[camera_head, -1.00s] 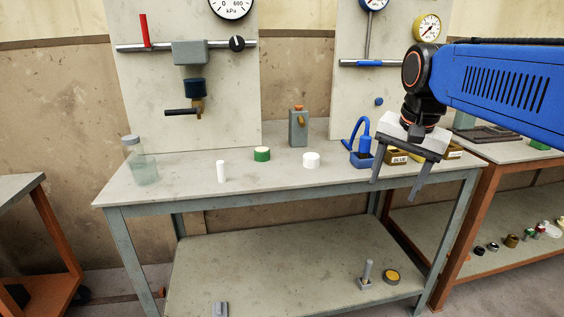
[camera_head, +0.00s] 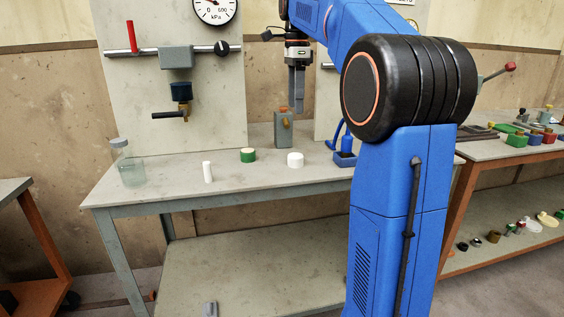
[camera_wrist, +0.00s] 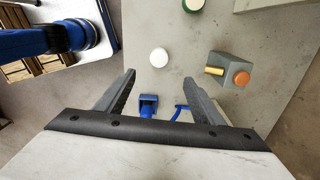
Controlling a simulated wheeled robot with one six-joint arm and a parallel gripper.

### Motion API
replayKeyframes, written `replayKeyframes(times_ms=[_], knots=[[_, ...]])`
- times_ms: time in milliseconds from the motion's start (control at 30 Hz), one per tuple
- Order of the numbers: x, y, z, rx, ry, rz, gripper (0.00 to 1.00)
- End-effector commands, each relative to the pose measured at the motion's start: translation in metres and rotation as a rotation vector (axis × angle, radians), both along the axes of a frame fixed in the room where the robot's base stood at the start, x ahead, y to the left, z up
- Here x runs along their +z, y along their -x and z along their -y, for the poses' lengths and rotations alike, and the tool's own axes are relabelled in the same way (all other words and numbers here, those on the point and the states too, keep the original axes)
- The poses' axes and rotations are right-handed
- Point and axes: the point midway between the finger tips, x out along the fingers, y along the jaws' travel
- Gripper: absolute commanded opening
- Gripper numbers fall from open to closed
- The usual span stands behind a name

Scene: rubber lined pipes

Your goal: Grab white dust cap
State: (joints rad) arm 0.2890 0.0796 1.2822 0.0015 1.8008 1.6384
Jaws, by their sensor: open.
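A short white cap (camera_head: 295,159) stands on the grey workbench, to the right of a green and white cap (camera_head: 248,155). In the wrist view the white cap (camera_wrist: 159,57) lies beyond my fingertips, slightly left of the middle between them. My gripper (camera_head: 297,108) is above the back part of the bench, pointing down, in front of the wall. In the wrist view its two fingers are wide apart and nothing is between their tips. A taller white cylinder (camera_head: 208,172) stands farther left on the bench.
A grey block with an orange top (camera_head: 284,128) stands behind the white cap, near my fingers. A blue holder (camera_head: 345,158) is to the right, partly behind my arm. A clear bottle (camera_head: 128,162) stands at the left end of the bench (camera_head: 160,195).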

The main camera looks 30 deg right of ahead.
Motion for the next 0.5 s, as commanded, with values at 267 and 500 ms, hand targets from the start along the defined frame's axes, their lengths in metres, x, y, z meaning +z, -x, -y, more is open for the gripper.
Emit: replayKeyframes(times_ms=[267,500], knots=[[-0.037,0.001,0.0,-0.005,-0.001,-0.004,0.62],[-0.079,0.002,0.0,-0.004,-0.001,-0.003,0.62]])
